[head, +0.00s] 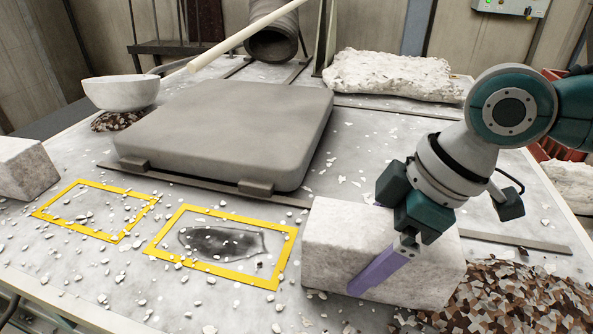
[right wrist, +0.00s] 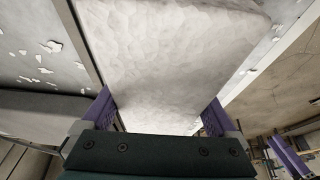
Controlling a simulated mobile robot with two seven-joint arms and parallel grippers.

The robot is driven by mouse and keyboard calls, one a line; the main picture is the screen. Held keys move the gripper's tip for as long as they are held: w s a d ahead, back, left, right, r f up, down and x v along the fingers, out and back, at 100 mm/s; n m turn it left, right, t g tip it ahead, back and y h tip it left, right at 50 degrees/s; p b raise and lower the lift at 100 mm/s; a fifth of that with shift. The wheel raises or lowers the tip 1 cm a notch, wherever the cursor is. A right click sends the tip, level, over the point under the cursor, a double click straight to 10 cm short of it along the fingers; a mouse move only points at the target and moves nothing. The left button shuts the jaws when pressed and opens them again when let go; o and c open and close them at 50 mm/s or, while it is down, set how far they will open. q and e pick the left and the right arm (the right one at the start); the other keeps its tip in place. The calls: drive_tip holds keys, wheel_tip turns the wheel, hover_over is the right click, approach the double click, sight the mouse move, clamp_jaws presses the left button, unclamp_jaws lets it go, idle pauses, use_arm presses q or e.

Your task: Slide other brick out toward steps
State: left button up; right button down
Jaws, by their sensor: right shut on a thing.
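A pale, rough stone brick (head: 330,235) lies on the table at the right front in the head view. My right gripper (head: 378,262) reaches down over it and is shut on it, with one purple finger along its near face. The far finger is hidden in the head view. In the right wrist view, the brick (right wrist: 170,60) fills the space between the two purple fingers. A second pale brick (head: 24,168) stands at the left edge, partly cut off. My left gripper is not in view.
Two yellow frames (head: 160,243) mark the table left of the held brick; the right one surrounds a dark smudge. A large grey slab (head: 230,125) lies behind. A white bowl (head: 120,92) stands back left. Brown chips (head: 510,295) lie front right. Pale chips are scattered around.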

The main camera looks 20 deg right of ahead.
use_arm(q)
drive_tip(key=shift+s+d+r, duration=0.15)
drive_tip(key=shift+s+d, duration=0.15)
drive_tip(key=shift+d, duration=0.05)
use_arm(e)
drive_tip(key=shift+s+d, duration=0.25)
drive_tip(key=shift+d, duration=0.1)
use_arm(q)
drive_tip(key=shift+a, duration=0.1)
use_arm(e)
unclamp_jaws()
drive_tip(key=b+v, duration=0.1)
drive_tip(key=v, duration=0.9)
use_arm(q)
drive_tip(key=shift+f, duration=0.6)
